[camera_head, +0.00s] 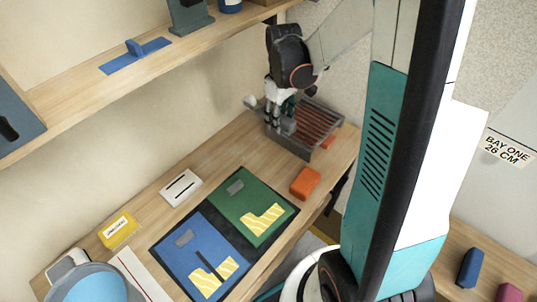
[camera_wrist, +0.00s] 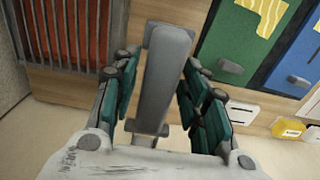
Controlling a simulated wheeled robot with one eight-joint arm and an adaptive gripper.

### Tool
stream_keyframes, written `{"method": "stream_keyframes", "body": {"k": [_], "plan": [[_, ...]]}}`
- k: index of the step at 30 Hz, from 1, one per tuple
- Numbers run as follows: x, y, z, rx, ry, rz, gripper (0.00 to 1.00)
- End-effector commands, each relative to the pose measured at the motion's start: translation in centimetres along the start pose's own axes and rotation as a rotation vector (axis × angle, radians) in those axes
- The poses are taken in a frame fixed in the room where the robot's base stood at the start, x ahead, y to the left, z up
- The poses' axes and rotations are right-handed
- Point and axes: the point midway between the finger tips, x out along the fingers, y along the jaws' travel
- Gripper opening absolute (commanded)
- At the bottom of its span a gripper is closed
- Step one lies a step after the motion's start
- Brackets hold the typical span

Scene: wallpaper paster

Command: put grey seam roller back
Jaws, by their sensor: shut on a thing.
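My gripper (camera_head: 280,118) is low over the back right of the bench, beside and partly in front of the dark tray with red slats (camera_head: 325,148). In the wrist view the grey seam roller (camera_wrist: 165,75) lies lengthwise between the teal fingers of my gripper (camera_wrist: 155,100), which are shut on it. Its wider grey end points to the top of that picture. In the head view the fingers hide much of the roller. The slatted tray also shows at upper left in the wrist view (camera_wrist: 75,65). I cannot tell whether the roller touches the tray or bench.
A green panel (camera_head: 250,192) and a blue panel (camera_head: 190,260) lie on a dark mat. An orange block (camera_head: 305,182) sits near the bench's front edge. A white slotted block (camera_head: 181,188) and yellow box (camera_head: 117,230) stand along the wall. A shelf (camera_head: 75,97) overhangs at upper left.

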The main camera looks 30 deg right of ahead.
Motion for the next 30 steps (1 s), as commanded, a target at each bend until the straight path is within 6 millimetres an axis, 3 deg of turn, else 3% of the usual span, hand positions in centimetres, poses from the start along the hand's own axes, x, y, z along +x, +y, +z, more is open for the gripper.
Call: {"method": "stream_keyframes", "body": {"k": [7, 21, 25, 30], "plan": [[1.2, 0.0, -0.1, 0.001, 0.000, -0.001, 0.10], [12.4, 0.0, -0.1, 0.002, -0.001, -0.001, 0.10], [14.7, 0.0, -0.1, 0.002, 0.000, -0.001, 0.10], [15.8, 0.0, -0.1, 0.002, -0.001, -0.001, 0.10]]}}
